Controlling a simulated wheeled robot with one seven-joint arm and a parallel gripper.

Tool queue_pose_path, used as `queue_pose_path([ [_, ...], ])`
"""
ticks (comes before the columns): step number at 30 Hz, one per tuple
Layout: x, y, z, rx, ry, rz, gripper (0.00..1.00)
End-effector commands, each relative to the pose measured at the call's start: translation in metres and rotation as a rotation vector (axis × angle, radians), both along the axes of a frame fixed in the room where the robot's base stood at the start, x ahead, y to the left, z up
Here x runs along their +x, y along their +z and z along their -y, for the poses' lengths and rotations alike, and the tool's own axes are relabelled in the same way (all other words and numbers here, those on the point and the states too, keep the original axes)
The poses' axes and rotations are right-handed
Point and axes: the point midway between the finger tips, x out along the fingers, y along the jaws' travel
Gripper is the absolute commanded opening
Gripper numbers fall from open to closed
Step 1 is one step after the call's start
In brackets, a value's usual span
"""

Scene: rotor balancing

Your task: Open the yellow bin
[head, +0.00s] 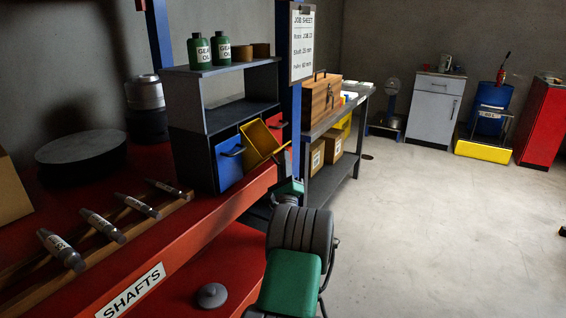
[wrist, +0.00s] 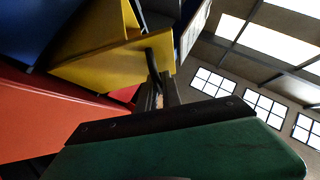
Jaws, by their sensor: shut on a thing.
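The yellow bin (head: 256,139) is in the lower row of the dark shelf unit. It is tilted forward out of its slot, with its top open toward me. In the wrist view the yellow bin (wrist: 98,58) fills the upper left, and its dark handle (wrist: 151,58) stands out from the front face. My gripper (wrist: 156,91) is shut on that handle. In the head view my green and black arm reaches up to the bin's front, and the fingertips are hard to make out there.
A blue bin (head: 229,165) is left of the yellow one and a red bin (head: 275,124) is right of it. The red bench (head: 215,222) carries several shafts (head: 103,225). A blue post (head: 296,110) stands close right of the bins. The floor (head: 440,220) at right is clear.

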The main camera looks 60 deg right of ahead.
Motion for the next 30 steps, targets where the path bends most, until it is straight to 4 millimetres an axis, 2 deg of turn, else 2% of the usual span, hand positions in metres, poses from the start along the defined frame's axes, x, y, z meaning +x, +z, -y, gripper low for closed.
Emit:
queue_pose_path([
  [4, 0.000, 0.001, 0.000, 0.000, -0.001, 0.001, 0.17],
  [10, 0.000, 0.000, 0.000, -0.001, 0.001, 0.000, 0.17],
  [13, -0.002, -0.006, -0.004, 0.000, 0.000, 0.000, 0.17],
  [21, -0.026, -0.037, -0.039, -0.002, 0.000, 0.001, 0.17],
  [25, -0.034, -0.043, -0.051, -0.002, -0.001, 0.001, 0.17],
  [30, -0.036, -0.042, -0.055, -0.002, -0.001, 0.001, 0.17],
])
